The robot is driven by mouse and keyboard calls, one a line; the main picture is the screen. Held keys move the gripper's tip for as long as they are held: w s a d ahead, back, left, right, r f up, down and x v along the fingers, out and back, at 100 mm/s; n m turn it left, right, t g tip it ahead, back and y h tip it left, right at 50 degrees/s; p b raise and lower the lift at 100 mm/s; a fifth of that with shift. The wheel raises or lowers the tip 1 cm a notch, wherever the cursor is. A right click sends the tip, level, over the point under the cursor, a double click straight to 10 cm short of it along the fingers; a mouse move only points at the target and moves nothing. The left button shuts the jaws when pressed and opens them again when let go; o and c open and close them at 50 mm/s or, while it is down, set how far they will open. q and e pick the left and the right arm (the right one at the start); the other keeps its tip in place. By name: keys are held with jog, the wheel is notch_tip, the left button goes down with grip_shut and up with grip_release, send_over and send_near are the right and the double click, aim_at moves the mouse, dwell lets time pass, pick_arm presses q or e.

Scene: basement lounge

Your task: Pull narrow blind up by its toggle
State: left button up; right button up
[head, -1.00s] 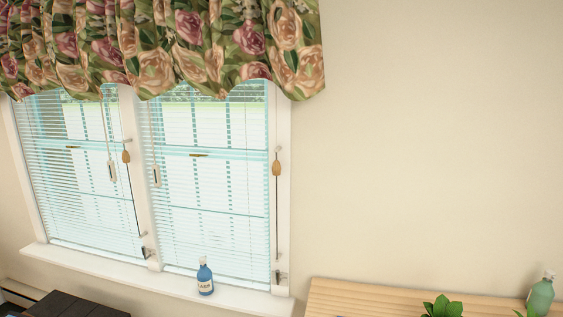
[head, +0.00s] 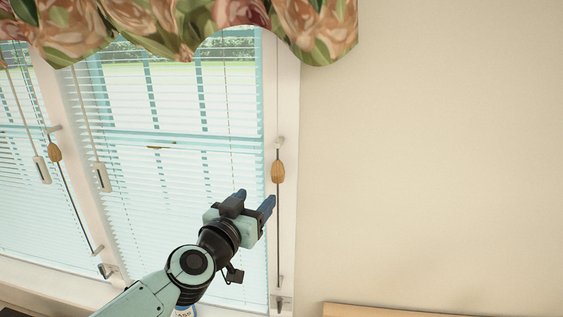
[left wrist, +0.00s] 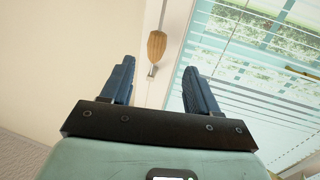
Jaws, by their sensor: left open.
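A wooden toggle (head: 278,171) hangs on a cord at the right edge of the right-hand window, against the white frame. A second wooden toggle (head: 54,151) hangs between the two windows. The right blind (head: 170,180) and left blind (head: 25,200) are both lowered; I cannot tell which is narrower. My left gripper (head: 255,197) is open and empty, just below and left of the right toggle. In the left wrist view, a toggle (left wrist: 157,45) shows beyond the gap between the open fingers (left wrist: 160,66), not touching them. My right gripper is not in view.
A floral valance (head: 180,25) hangs over the window tops. A blue bottle (head: 184,310) stands on the sill, partly hidden behind my left arm. White pulls on cords (head: 103,177) hang nearby. The wall to the right is bare. A wooden top (head: 370,311) shows at lower right.

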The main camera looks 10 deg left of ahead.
aim_at(275, 169)
pick_arm(q)
jog(key=w+d+p, duration=0.1)
jog(key=w, duration=0.2)
jog(key=w+r+p, duration=0.1)
jog(key=w, duration=0.3)
jog(key=w+d+r+p, duration=0.1)
jog(key=w, duration=0.3)
jog(key=shift+w+d+r, duration=0.15)
jog(key=shift+w+d, duration=0.05)
jog(key=shift+d, duration=0.15)
jog(key=shift+w+d+p, duration=0.1)
jog(key=shift+w+p, duration=0.2)
jog(key=shift+w, duration=0.3)
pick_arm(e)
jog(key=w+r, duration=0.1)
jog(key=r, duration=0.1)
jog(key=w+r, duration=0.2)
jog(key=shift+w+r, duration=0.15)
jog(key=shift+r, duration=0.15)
pick_arm(q)
jog(key=shift+s, duration=0.1)
grip_shut()
